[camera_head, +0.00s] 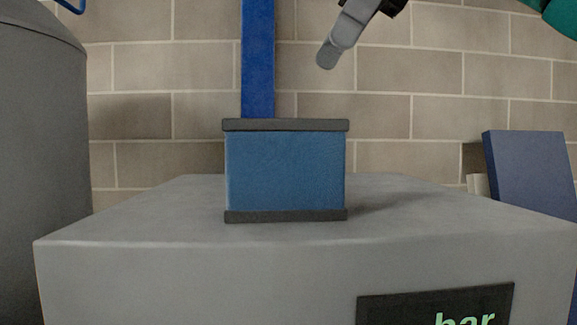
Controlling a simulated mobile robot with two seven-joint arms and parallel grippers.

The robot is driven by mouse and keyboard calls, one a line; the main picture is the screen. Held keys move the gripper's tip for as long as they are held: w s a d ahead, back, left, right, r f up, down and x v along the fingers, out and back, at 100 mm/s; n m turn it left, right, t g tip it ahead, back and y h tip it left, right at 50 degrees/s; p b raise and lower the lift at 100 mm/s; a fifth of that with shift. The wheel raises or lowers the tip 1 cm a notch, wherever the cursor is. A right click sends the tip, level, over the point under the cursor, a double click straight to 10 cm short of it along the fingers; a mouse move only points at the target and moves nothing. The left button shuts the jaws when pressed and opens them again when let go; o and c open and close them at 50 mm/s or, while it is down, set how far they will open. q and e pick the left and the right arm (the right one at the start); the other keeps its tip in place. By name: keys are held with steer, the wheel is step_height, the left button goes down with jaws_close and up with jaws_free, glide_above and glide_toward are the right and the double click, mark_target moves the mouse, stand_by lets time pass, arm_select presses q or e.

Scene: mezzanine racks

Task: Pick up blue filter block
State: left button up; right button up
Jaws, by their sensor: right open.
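The blue filter block (285,170) stands upright on top of a grey cabinet (160,240), near the middle of the head view. It has a blue textured body with dark grey plates at top and bottom. My right gripper (328,56) is above the block and a little to its right, apart from it, reaching in from the upper right. It is open and nothing shows in it; its finger points down and left. My left gripper is not in view.
A blue post (258,60) rises behind the block. A large grey tank (40,170) stands at the left. A blue panel (530,172) stands at the right. A brick wall (410,120) closes the back. The cabinet top is clear on both sides of the block.

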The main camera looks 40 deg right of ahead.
glide_toward(285, 134)
steer(key=w+f, duration=0.1)
steer(key=f, duration=0.1)
steer(key=w+f, duration=0.2)
steer(key=shift+w+a, duration=0.2)
steer(key=shift+w, duration=0.1)
steer(key=shift+x, duration=2.55)
steer(key=shift+s+a+r, duration=0.1)
steer(key=shift+s+a, duration=0.05)
steer(key=shift+s, duration=0.05)
steer(key=shift+f, duration=0.3)
steer(key=shift+c, duration=0.2)
steer(key=c, duration=1.1)
steer(key=shift+r, duration=0.15)
